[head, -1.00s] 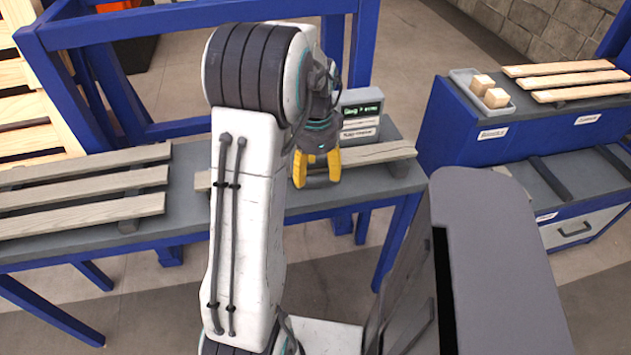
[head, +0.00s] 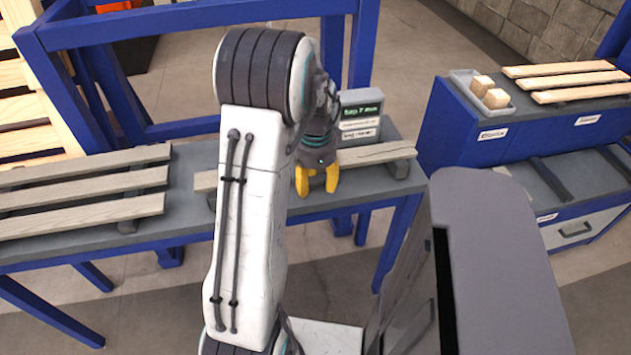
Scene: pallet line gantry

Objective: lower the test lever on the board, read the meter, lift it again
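The meter (head: 362,112) is a dark grey box with lit green text, too blurred to read, and pale label strips. It stands on the blue-framed bench behind a grey wooden board (head: 378,153). My arm hides the board's middle. My gripper (head: 317,181) has two yellow fingers pointing down at the board's near edge, left of the meter. The fingers are apart, with something dark between them that I cannot identify. I cannot make out the test lever. Whether the fingers touch anything is unclear.
Weathered slats (head: 85,190) lie on the bench at left. At right, a blue cabinet (head: 470,150) carries a grey tray (head: 462,75) with wooden blocks and pale slats (head: 570,70). Blue gantry posts rise behind the bench. Open floor shows in front of it.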

